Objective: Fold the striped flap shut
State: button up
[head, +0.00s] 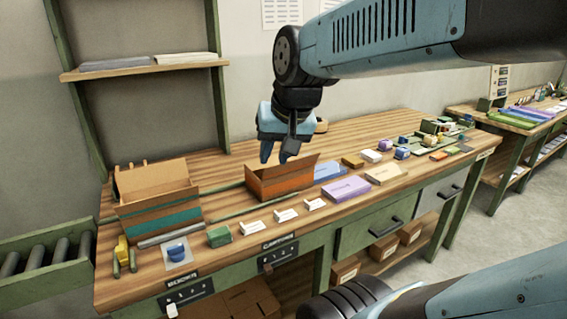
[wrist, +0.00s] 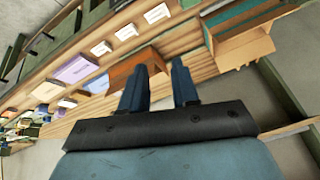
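A cardboard box with an orange stripe (head: 284,186) stands open in the middle of the bench; a side flap sticks up at its right. A larger open box with a teal stripe (head: 160,220) stands at the left, its cardboard flaps raised. I cannot tell which flap is meant by the striped one. My gripper (head: 276,158) hangs above the orange-striped box, pointing down, with its fingers apart and nothing between them. In the wrist view, the orange-striped box (wrist: 128,70) lies beyond the fingers, partly hidden by them, and the teal-striped box (wrist: 242,48) is at upper right.
Small white cards (head: 286,215), a green block (head: 219,236) and a blue stamp-like item (head: 176,250) lie along the front. Purple packs (head: 346,188) and small blocks stand to the right. A roller conveyor (head: 45,262) adjoins the left end. A shelf (head: 145,66) is behind.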

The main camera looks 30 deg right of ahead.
jog(key=w+d+f+m, duration=0.1)
jog(key=w+d+m, duration=0.6)
jog(key=w+d, duration=0.15)
jog(key=m, duration=0.7)
send_near(295, 162)
jog(key=x, duration=1.1)
jog(key=shift+w+d, duration=0.1)
jog(key=shift+d, duration=0.1)
jog(key=shift+c, duration=0.3)
grip_shut()
